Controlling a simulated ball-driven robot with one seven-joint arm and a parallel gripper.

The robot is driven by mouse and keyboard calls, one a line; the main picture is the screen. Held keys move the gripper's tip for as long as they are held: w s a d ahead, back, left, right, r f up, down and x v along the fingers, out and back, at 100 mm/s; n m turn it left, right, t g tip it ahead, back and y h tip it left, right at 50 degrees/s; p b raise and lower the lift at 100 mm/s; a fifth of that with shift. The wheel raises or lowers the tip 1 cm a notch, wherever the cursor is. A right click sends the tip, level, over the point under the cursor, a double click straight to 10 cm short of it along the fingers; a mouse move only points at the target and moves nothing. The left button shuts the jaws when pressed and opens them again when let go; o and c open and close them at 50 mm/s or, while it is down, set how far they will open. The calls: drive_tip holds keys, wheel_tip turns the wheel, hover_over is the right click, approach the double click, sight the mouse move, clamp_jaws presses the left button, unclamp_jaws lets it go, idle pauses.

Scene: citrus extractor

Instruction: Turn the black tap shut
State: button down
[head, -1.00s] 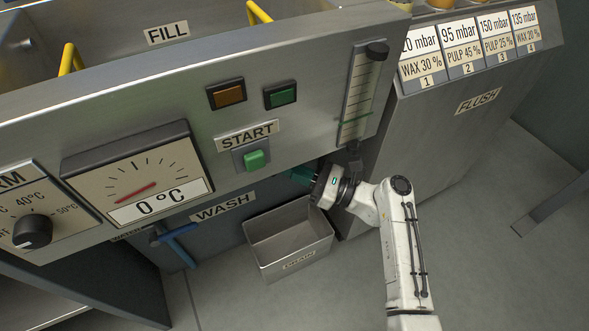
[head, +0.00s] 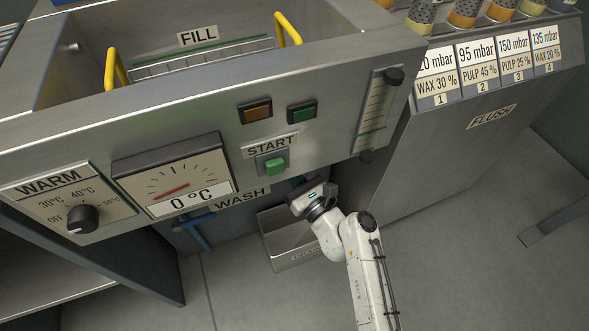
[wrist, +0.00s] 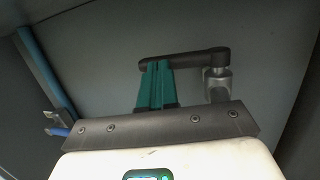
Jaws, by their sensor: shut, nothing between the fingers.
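The black tap (wrist: 185,60) shows in the wrist view as a black lever on a grey metal valve body (wrist: 218,86). Its lever lies roughly level, pointing left from the pivot. My gripper (wrist: 157,66) has its teal fingers shut together at the lever's left end, with nothing held. I cannot tell whether they touch the lever. In the head view my gripper's housing (head: 312,199) is below the green START button, under the panel's lower edge. The fingertips and the black tap are hidden there.
The metal DRAIN bin (head: 275,236) stands on the floor below my gripper. The panel overhangs this space. Open floor lies at the lower right.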

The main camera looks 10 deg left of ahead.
drive_tip(key=shift+w+a, duration=0.2)
drive_tip(key=shift+a, duration=0.3)
drive_tip(key=shift+r, duration=0.1)
idle(0.3)
